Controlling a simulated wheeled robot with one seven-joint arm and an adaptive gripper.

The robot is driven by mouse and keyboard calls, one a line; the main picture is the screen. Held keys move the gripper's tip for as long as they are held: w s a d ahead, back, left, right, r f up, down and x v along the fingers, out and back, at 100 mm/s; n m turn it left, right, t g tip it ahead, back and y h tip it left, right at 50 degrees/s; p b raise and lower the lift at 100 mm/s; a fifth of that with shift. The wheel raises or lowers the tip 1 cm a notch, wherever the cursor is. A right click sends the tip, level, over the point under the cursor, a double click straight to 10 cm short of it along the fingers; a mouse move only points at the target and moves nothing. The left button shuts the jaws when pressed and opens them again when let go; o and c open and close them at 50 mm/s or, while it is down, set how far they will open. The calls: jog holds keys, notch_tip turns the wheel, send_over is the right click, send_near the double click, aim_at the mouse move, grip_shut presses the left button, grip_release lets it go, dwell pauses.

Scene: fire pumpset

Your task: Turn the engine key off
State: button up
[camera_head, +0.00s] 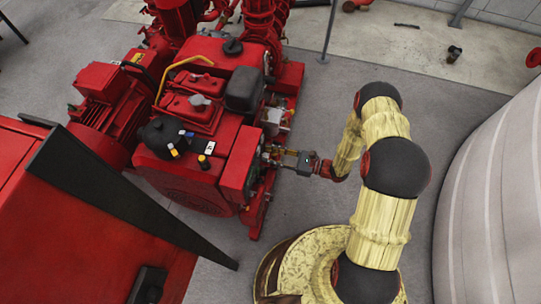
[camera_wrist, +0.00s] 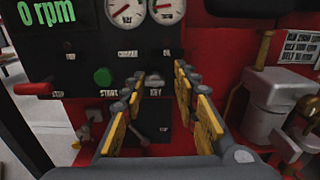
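The black engine control panel (camera_wrist: 85,65) fills the upper left of the wrist view. The label KEY (camera_wrist: 155,91) shows between my fingers, with a small greyish key (camera_wrist: 154,77) just above it; its turn angle is too unclear to tell. My gripper (camera_wrist: 158,82) is open, its yellow-padded fingers on either side of the key, pointing at the panel. I cannot tell whether they touch it. In the head view my gripper (camera_head: 272,154) is at the right side of the red engine (camera_head: 215,130), and the key is not distinguishable there.
A green START button (camera_wrist: 102,77) and a red STOP lever (camera_wrist: 33,88) lie left of the key. The display (camera_wrist: 48,13) reads 0 rpm. A silver lever (camera_wrist: 141,137) sits below. A white filter-like part (camera_wrist: 270,90) is at right. A large pale tank (camera_head: 495,200) stands right of my arm.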

jog(key=shift+o, duration=0.8)
jog(key=shift+s+a, duration=0.1)
jog(key=shift+s, duration=0.05)
jog(key=v, duration=1.2)
